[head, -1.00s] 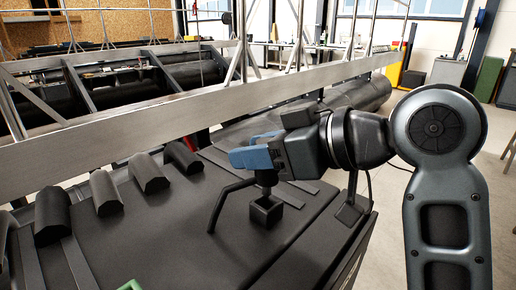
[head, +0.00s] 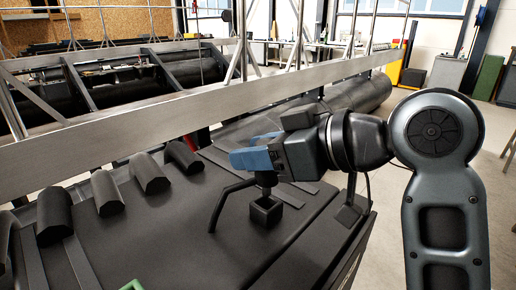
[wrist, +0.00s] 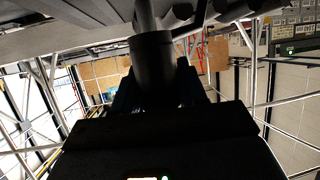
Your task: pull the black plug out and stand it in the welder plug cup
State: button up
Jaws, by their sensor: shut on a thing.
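My gripper (head: 256,158), with blue fingers, is shut on the black plug (head: 265,181) and holds it upright. The plug shows in the wrist view as a dark cylinder (wrist: 155,65) between the fingers. A thick black cable (head: 222,202) bends from the plug down to the dark bench top. Directly below the plug is a small square black cup (head: 265,212) on the bench top. The plug's lower end meets the cup's opening; how deep it sits, I cannot tell.
Several dark ridged blocks (head: 109,193) stand along the bench's left and back edge. A long metal beam (head: 120,128) runs behind. A green item (head: 132,286) shows at the bottom edge. The bench top (head: 150,236) left of the cable is clear.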

aim_at(258, 174)
jog(key=shift+f+b, duration=1.2)
jog(key=shift+f, duration=0.75)
jog(key=o, duration=1.2)
jog(key=shift+b+v, duration=0.5)
jog(key=shift+v, duration=3.45)
